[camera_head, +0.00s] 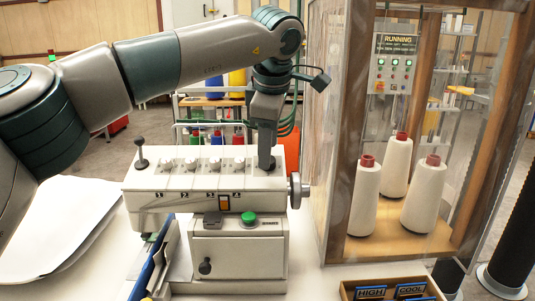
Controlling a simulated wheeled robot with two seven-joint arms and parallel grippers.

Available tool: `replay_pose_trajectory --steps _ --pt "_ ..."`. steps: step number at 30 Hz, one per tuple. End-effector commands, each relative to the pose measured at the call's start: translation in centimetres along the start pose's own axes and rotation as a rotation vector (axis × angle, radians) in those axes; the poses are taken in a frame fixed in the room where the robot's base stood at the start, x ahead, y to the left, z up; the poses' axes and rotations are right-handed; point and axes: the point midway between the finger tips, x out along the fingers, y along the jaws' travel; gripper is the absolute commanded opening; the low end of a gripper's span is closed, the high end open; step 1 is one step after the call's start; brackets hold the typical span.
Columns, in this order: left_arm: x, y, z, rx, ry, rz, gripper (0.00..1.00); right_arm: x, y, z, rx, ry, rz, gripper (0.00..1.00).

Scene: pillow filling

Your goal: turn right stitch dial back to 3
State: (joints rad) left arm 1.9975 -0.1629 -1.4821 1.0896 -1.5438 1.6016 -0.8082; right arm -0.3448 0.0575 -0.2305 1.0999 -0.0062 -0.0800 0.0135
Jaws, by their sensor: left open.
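The white stitching machine (150,198) stands on the table. A row of several small pale dials runs along its top; the rightmost one I can make out is this dial (239,164). Numbered labels sit on the front edge below the row. My left gripper (267,166) points down at the right end of the machine top, just right of that dial, and is open. It covers whatever is at that end; whether it touches anything there I cannot tell. The dial settings are too small to read. My right gripper is not in view.
A black knob post (141,155) stands at the machine's left end, and a handwheel (297,190) sticks out at its right. A clear-walled cabinet with thread cones (366,200) stands close on the right. A tray with labelled plates (370,292) lies in front. White fabric (60,235) lies left.

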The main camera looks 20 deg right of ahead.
Motion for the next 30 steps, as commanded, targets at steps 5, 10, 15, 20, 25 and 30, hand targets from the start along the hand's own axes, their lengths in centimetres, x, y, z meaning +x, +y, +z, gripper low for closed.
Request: replay_pose_trajectory --steps 5,10,15,20,25,30 --pt "-3.1 0.0 0.0 0.0 0.001 0.003 0.46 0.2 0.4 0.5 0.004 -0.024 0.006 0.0" --pt "-6.6 0.0 0.0 -0.001 0.001 0.003 0.46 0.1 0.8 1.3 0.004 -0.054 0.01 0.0" --pt "-10.2 0.1 0.0 -0.001 0.001 0.004 0.46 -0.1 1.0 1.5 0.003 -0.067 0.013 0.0" --pt "-12.8 0.1 0.0 -0.002 0.0 0.004 0.46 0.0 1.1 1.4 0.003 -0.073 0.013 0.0" --pt "-14.4 0.0 0.0 -0.001 0.001 0.002 0.46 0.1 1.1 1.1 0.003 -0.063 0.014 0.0" --pt "-14.9 0.0 0.0 -0.001 0.0 0.001 0.46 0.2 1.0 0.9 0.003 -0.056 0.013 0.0"
